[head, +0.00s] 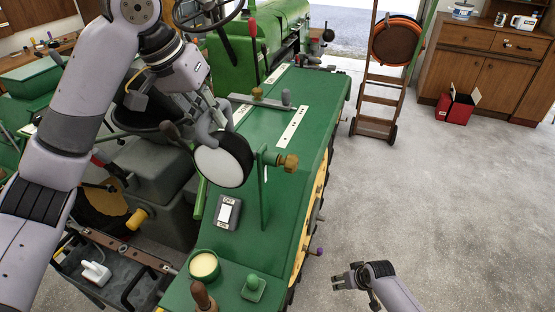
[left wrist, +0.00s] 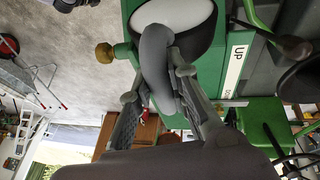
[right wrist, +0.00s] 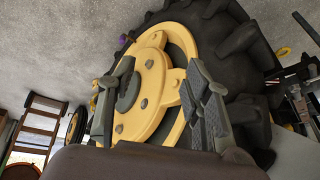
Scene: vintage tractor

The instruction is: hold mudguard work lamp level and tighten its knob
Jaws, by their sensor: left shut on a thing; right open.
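The work lamp is a round black housing with a white lens (head: 220,167), set beside a green upright bracket (head: 264,190) on the green mudguard. Its lens also shows in the left wrist view (left wrist: 184,16). A brass knob (head: 290,163) sticks out right of the bracket; it also shows in the left wrist view (left wrist: 104,53). My left gripper (head: 207,118) is shut on the lamp's grey curved handle (left wrist: 156,65). Whether the lamp is exactly level I cannot tell. My right gripper (head: 354,283) is open and empty, low right of the mudguard, well apart from the knob.
A big yellow-rimmed wheel (right wrist: 148,95) faces my right gripper. A hand truck (head: 380,80) stands behind. The floor at right is clear.

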